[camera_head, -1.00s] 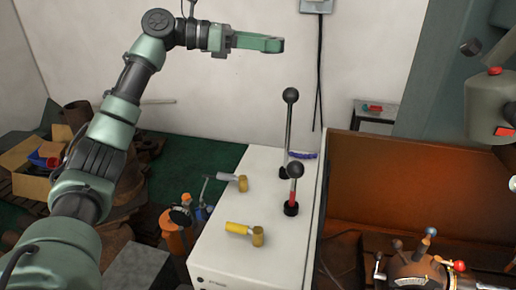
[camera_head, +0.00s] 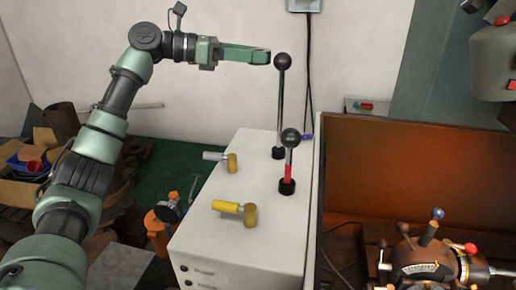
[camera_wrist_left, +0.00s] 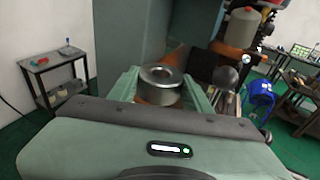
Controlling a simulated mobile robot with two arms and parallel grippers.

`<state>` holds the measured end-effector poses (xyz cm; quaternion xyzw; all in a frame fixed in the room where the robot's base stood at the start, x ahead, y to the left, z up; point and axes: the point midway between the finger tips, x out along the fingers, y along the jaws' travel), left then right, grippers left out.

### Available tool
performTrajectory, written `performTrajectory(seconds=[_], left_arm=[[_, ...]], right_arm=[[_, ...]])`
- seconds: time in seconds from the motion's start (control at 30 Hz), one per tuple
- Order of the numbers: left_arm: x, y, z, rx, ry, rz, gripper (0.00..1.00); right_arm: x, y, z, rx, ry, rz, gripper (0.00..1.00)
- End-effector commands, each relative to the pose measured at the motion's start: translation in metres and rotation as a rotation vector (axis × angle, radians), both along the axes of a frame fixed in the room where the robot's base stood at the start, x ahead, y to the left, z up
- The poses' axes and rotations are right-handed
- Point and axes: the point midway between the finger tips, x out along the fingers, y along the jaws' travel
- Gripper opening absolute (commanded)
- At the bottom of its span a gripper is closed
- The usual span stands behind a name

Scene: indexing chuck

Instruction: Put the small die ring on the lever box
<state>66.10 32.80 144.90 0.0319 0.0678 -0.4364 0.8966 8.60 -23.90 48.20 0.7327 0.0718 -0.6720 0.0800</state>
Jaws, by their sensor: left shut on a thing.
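The small die ring (camera_wrist_left: 161,84) is a short grey steel ring with a round hole, between the fingers of my left gripper in the left wrist view. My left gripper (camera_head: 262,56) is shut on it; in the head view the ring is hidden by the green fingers. The lever box (camera_head: 268,185) is a white cabinet with two black-knobbed levers on top. The gripper is high above the box's back part, with its tips just left of the tall lever's knob (camera_head: 282,62) in the picture. My right gripper is not in view.
The short lever (camera_head: 290,138) stands near the right edge. A brown tray wall (camera_head: 400,180) and the indexing chuck (camera_head: 425,260) are to the right. Bare top lies between the hammers and levers.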

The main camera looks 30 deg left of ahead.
Motion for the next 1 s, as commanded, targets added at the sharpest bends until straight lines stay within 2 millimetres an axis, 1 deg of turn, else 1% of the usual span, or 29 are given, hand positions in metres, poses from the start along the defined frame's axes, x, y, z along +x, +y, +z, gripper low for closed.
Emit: performTrajectory(seconds=[0.07,0.17,0.5,0.63,0.7,0.87,1.0], left_arm=[[0.0,0.001,-0.007,-0.003,-0.003,0.001,0.0],[0.0,0.0,-0.025,0.0,0.002,0.001,0.0],[-0.001,0.0,-0.111,-0.002,0.003,0.002,0.0],[-0.001,0.0,-0.138,-0.003,0.002,0.002,0.0],[-0.001,0.0,-0.149,-0.004,0.0,0.0,0.0],[0.0,0.0,-0.161,-0.002,-0.003,0.001,0.0],[0.0,0.0,-0.178,-0.004,0.0,0.0,0.0]], right_arm=[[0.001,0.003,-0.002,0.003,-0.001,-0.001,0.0],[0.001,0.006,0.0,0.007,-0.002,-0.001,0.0],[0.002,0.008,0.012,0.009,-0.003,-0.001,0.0],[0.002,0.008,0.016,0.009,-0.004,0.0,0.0],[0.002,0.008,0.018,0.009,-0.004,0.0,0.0],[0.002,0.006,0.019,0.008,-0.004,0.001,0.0],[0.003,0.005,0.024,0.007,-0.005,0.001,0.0]])
